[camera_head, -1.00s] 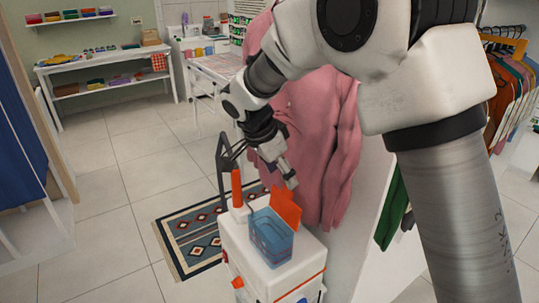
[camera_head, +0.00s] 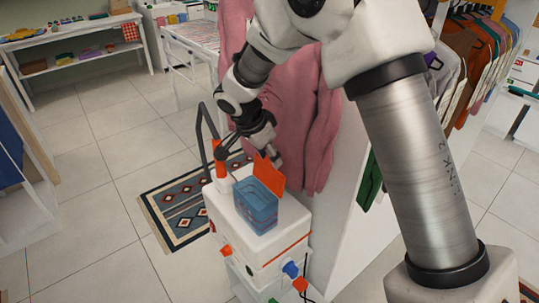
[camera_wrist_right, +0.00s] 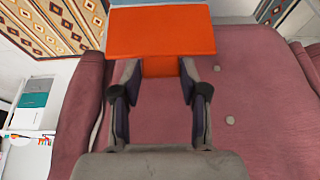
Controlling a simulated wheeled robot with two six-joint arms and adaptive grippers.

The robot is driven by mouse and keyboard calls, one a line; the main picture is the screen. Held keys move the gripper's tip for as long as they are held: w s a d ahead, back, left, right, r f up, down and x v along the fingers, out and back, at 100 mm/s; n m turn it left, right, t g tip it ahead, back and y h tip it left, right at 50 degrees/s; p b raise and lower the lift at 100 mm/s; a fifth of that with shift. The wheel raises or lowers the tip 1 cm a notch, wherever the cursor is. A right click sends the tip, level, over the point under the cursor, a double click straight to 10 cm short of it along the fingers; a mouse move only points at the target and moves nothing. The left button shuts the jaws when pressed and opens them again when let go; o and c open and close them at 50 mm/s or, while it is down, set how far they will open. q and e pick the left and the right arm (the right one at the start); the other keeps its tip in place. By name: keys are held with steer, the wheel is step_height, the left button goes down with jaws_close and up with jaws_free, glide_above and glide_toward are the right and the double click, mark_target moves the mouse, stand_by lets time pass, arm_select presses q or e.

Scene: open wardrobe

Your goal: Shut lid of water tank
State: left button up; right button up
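The water tank (camera_head: 257,208) is a translucent blue box set in the top of a white machine (camera_head: 225,215). Its flat orange lid (camera_head: 268,174) stands raised at the tank's back edge, so the tank is open. My right gripper (camera_head: 275,157) is just behind and above the lid, partly hidden by it in the head view. In the right wrist view, my right gripper (camera_wrist_right: 160,82) has its two fingers spread apart, and the orange lid (camera_wrist_right: 160,32) lies just beyond the fingertips. I cannot tell whether they touch. My left gripper is not in view.
A pink garment (camera_head: 300,120) hangs close behind the right gripper. An orange upright part (camera_head: 220,160) and a dark hose (camera_head: 201,130) stand left of the tank. A patterned rug (camera_head: 175,215) lies beside the machine. The tiled floor at left is clear.

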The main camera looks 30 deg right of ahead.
steer(key=shift+f, duration=0.2)
jaws_close()
steer(key=shift+s+f, duration=0.1)
steer(key=shift+a+b, duration=0.1)
steer(key=shift+b, duration=0.2)
